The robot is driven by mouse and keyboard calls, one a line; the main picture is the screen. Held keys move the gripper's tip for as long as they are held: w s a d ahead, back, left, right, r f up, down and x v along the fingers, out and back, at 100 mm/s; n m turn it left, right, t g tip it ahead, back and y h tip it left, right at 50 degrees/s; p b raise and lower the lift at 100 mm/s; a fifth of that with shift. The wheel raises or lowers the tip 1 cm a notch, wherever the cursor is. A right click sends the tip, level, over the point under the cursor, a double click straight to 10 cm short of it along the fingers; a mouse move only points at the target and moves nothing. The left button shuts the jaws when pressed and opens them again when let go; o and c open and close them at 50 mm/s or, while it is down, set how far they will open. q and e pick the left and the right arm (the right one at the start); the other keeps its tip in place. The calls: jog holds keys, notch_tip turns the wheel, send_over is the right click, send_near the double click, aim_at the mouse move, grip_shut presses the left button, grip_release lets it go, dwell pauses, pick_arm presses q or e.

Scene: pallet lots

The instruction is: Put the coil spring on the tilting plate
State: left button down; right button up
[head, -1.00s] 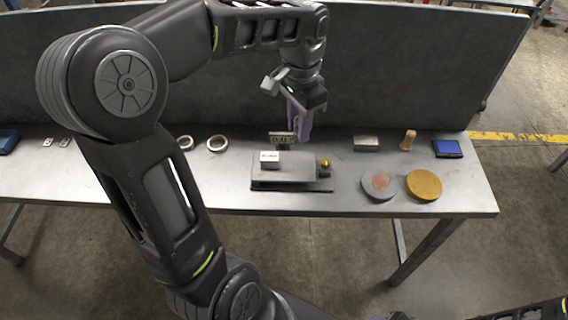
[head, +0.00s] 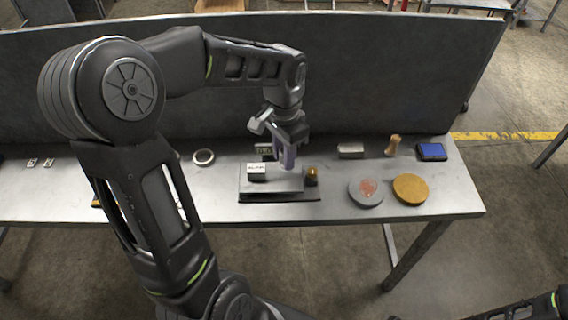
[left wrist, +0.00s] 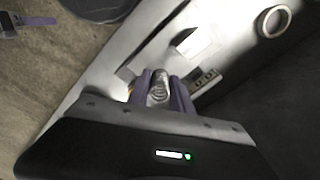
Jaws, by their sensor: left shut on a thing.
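The tilting plate (head: 284,184) is a flat grey plate on a dark base in the middle of the bench. My left gripper (head: 288,165) points down over the plate's rear part, right of a pale labelled block (head: 257,171). In the left wrist view the left gripper (left wrist: 160,92) is shut on the coil spring (left wrist: 159,87), a pale ringed piece between the purple fingers. In the head view the fingers hide the spring, and I cannot tell whether it touches the plate. My right gripper is not in view.
A small brass-coloured piece (head: 311,177) stands at the plate's right end. A digit display (head: 265,150) stands behind the plate; a metal ring (head: 204,157) lies left. Grey (head: 366,191) and yellow (head: 410,188) discs lie right. A dark panel (head: 400,85) rises behind the bench.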

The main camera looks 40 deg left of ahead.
pick_arm(q)
jog(key=shift+f, duration=1.85)
jog(key=shift+f, duration=0.15)
jog(key=c, duration=1.1)
grip_release()
jog(key=shift+c, duration=0.2)
notch_tip(320, 180, up, 12)
jog(key=shift+r, duration=0.2)
